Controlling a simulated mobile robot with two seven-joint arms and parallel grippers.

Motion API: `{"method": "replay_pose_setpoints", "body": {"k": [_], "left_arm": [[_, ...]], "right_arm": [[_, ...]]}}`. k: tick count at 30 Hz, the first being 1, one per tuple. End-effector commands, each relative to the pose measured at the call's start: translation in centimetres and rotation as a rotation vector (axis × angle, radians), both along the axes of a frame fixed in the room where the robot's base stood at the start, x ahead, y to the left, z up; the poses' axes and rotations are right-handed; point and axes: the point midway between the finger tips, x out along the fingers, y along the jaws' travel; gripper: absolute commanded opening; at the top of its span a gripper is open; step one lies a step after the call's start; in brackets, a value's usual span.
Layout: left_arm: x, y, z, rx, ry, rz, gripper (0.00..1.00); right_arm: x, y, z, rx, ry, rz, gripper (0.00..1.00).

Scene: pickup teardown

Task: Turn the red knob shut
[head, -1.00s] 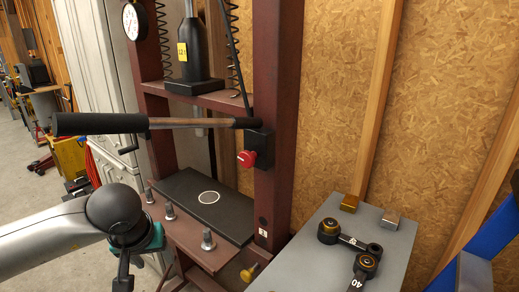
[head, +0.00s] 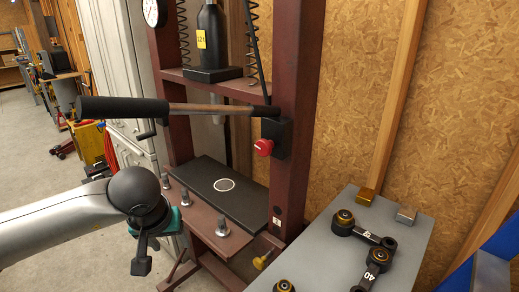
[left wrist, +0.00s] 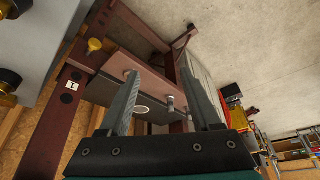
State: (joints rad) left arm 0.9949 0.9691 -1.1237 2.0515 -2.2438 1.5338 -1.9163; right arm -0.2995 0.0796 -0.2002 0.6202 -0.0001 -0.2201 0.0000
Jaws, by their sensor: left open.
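The red knob (head: 263,147) sits on a small black block on the right post of the dark red press frame (head: 290,110), just below the pivot of the long pump handle (head: 120,108). My left gripper (head: 141,258) is low and left of the knob, in front of the press bed and well apart from it. In the left wrist view the two fingers of my left gripper (left wrist: 163,90) are spread with nothing between them. The red knob cannot be made out in that view. My right gripper is not in view.
A brass knob (head: 263,260) is low on the press and also shows in the left wrist view (left wrist: 94,45). Several bolts stand on the press bed's front beam (head: 195,207). Open floor (head: 40,175) lies left.

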Motion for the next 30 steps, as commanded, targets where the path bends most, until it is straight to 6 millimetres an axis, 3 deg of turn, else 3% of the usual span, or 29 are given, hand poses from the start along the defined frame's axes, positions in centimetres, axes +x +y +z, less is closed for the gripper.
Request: {"method": "replay_pose_setpoints", "body": {"k": [5, 10, 14, 18, 22, 26, 30], "left_arm": [[-0.8, -1.6, -0.4, -0.111, 0.039, 0.071, 0.81], [-3.5, -6.5, -0.7, -0.448, 0.2, 0.333, 0.81], [-5.6, -10.7, 0.4, -0.73, 0.395, 0.623, 0.81], [-7.1, -14.5, 2.8, -0.984, 0.65, 0.971, 0.81], [-7.7, -17.0, 5.8, -1.166, 0.931, 1.321, 0.81], [-7.1, -18.3, 9.1, -1.284, 1.255, 1.69, 0.81], [-5.6, -18.4, 12.4, -1.32, 1.659, 2.092, 0.81]], "right_arm": [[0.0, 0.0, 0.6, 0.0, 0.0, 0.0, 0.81], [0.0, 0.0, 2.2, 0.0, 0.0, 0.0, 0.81], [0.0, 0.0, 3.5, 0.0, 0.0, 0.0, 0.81], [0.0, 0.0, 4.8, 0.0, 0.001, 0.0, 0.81], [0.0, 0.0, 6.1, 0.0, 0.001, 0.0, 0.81], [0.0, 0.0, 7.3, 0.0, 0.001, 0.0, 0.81], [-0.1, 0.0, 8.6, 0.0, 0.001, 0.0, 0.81]]}}
